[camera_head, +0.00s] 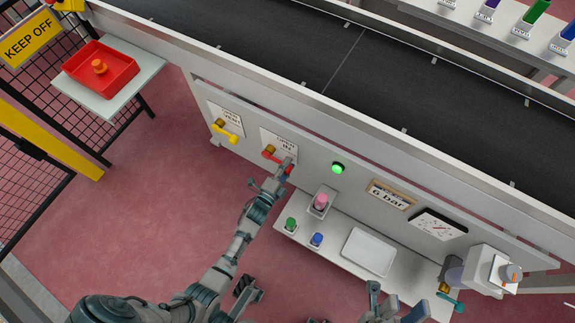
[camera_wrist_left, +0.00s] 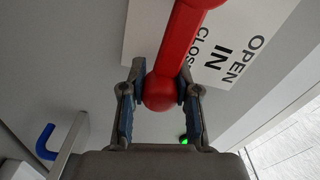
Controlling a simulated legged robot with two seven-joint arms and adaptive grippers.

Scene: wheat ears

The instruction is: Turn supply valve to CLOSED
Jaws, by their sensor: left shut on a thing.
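The supply valve is a red lever (camera_head: 268,154) in front of a white card (camera_head: 279,142) marked IN on the grey panel below the conveyor. Its lever slants down to the right in the head view. My left gripper (camera_head: 287,169) is at the lever's free end. In the left wrist view the red lever (camera_wrist_left: 182,45) runs up from its round knob, and my left gripper (camera_wrist_left: 160,92) has a finger on each side of that knob, shut on it. The card (camera_wrist_left: 225,45) shows OPEN and IN, with CLOSED partly hidden. My right gripper (camera_head: 398,305) is at the bottom edge, fingers apart and empty.
A yellow lever (camera_head: 225,132) is left of the red one. A shelf below carries a white tray (camera_head: 368,252), a green knob (camera_head: 291,223) and a blue knob (camera_head: 317,239).

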